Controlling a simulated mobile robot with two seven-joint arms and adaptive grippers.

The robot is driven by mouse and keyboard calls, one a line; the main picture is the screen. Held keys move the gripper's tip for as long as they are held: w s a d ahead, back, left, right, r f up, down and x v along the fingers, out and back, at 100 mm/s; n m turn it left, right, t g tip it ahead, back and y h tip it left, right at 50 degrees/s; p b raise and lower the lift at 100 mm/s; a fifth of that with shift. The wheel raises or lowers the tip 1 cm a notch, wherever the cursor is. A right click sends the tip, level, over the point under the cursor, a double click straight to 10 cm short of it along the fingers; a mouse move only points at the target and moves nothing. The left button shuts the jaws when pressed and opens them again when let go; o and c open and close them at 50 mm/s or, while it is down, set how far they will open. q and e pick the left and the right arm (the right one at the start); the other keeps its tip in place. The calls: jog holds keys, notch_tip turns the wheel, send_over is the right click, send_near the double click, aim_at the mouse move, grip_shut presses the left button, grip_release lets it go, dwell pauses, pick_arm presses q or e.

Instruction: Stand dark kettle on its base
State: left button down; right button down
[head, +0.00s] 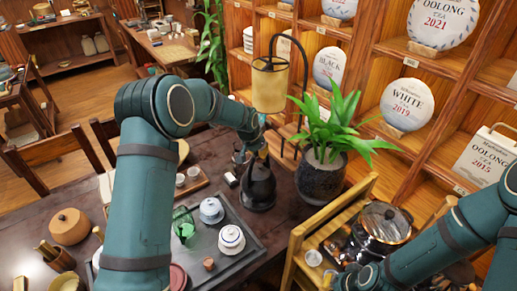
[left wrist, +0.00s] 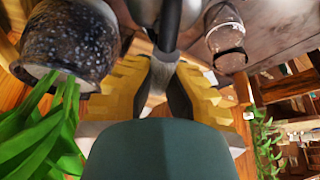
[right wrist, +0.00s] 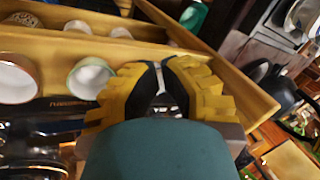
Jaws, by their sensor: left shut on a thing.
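The dark kettle (head: 258,184) is upright near the table's far edge, left of the potted plant. My left gripper (head: 262,150) is at its top and shut on it. In the left wrist view the dark kettle (left wrist: 168,28) runs as a narrow dark part between the fingers (left wrist: 165,75). The kettle's underside is not clear, so I cannot tell whether it touches the table or a base. No separate base can be made out. My right gripper (right wrist: 160,72) looks shut and empty, above a wooden tray with cups; its fingers are hidden in the head view.
The potted plant (head: 322,172) stands close right of the kettle. A tea tray (head: 228,262) with lidded cups lies nearer. A glass vessel (left wrist: 226,45) is near the left gripper.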

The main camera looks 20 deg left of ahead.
aim_at(259, 167)
pick_arm(q)
jog(key=shift+w+f+b, duration=0.1)
jog(key=shift+f+b, duration=0.4)
jog(key=shift+f, duration=0.7)
jog(key=shift+b, duration=0.35)
dwell(0.8)
jog(key=shift+f+b, duration=0.5)
jog(key=shift+f, duration=0.1)
dwell(0.4)
jog(key=c, duration=1.4)
grip_release()
jog(key=shift+f, duration=0.2)
jog(key=shift+p+v, duration=0.3)
jog(key=shift+v, duration=0.5)
jog(key=shift+p+v, duration=1.95)
jog(key=shift+v, duration=2.9)
